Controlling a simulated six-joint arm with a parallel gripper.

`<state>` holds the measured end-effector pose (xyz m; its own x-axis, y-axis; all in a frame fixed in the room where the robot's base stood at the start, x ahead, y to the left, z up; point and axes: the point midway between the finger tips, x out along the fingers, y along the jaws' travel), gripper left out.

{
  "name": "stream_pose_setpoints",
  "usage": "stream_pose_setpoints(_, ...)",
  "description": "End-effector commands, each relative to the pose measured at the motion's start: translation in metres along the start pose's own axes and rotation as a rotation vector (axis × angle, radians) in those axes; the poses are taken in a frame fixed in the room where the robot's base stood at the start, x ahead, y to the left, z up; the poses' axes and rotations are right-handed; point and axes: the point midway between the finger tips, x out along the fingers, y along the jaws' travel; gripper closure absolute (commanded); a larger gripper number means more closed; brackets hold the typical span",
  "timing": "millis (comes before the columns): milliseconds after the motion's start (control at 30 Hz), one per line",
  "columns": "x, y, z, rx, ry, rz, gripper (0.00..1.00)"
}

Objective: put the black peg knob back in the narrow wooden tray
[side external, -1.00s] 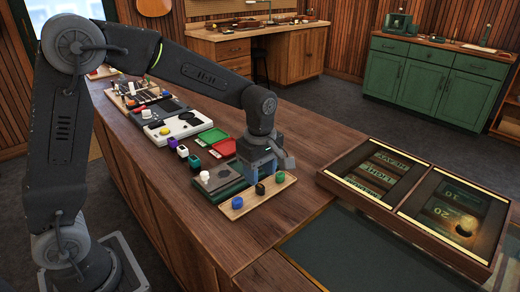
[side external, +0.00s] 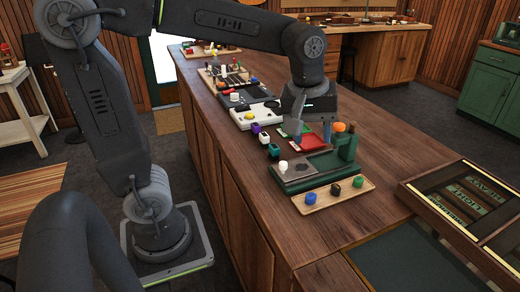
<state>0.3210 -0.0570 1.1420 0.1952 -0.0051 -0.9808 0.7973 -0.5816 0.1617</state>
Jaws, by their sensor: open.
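The narrow wooden tray (side external: 324,203) lies on the counter at the near end. A black knob (side external: 335,189) sits in it, between a blue knob (side external: 311,198) and a green knob (side external: 358,182). My gripper (side external: 297,131) is open, well behind the tray and to its left, beside the red tray area. I see nothing held in it. The fingertips are small and partly overlap the things behind them.
A green fixture (side external: 342,150) with an orange knob on top stands just behind the tray. A grey plate with a white knob (side external: 283,166) lies beside it. Several small coloured blocks stand left of my gripper. A framed display case (side external: 440,208) lies right; bare counter lies between.

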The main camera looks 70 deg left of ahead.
Motion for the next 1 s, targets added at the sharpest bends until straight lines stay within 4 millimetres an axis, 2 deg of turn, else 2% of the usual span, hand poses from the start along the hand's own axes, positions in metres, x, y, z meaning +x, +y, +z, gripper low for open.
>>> stream_pose_setpoints(33,-0.008,-0.017,0.010,0.118,0.029,0.036,0.54)
stream_pose_setpoints(200,-0.014,-0.063,0.038,0.537,0.141,0.112,0.54)
stream_pose_setpoints(400,-0.007,-0.095,0.058,0.855,0.246,0.136,0.54)
stream_pose_setpoints(600,-0.003,-0.102,0.063,0.947,0.277,0.136,0.54)
stream_pose_setpoints(1000,-0.004,-0.102,0.063,0.945,0.275,0.136,0.54)
